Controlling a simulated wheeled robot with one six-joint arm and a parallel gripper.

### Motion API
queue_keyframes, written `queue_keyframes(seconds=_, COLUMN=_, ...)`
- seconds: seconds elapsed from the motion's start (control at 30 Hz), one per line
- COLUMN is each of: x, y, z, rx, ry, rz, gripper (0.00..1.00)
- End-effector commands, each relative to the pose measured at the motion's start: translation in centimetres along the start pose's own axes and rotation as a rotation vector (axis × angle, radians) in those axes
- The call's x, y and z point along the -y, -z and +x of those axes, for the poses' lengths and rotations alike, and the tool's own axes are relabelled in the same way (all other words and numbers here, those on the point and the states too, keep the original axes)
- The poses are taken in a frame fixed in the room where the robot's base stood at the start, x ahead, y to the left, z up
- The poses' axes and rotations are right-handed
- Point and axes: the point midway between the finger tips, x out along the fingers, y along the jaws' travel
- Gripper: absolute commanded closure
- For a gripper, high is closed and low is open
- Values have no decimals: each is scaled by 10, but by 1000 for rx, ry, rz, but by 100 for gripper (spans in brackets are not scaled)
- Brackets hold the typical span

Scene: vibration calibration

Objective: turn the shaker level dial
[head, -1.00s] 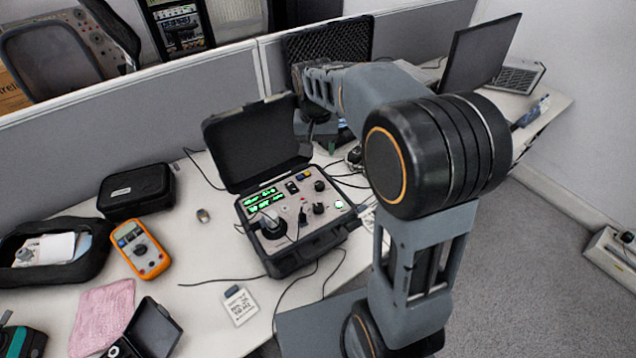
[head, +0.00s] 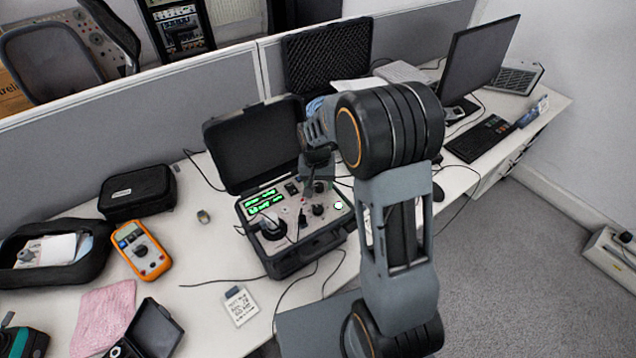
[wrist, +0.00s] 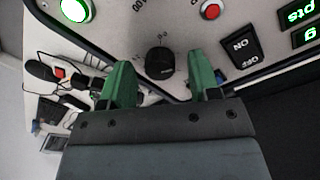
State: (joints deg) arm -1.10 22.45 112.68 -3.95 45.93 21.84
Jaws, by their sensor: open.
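The calibrator (head: 272,262) is an open black case on the table with a light panel. In the wrist view a round black dial (wrist: 160,62) sits on this panel with small markings around it. My gripper (wrist: 162,78) is open, its two green fingers on either side of the dial and apart from it. In the head view my gripper (head: 317,180) hangs over the back right of the panel and partly hides that dial. A second black dial (head: 318,209) is nearer the front. I cannot read which dial is labelled shaker level.
A lit green button (wrist: 76,9), a red button (wrist: 210,10) and an on/off rocker (wrist: 241,47) are close to the dial. The raised lid (head: 252,148) stands behind the panel. An orange multimeter (head: 141,250) and cables lie to the left and front.

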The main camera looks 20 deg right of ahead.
Motion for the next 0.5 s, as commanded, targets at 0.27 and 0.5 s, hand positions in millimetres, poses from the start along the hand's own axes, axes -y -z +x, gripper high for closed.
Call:
queue_keyframes(seconds=0.27, x=0, y=0, z=4, rx=0, ry=0, rz=0, gripper=44)
queue_keyframes(seconds=0.5, x=0, y=0, z=4, rx=0, ry=0, rz=0, gripper=56)
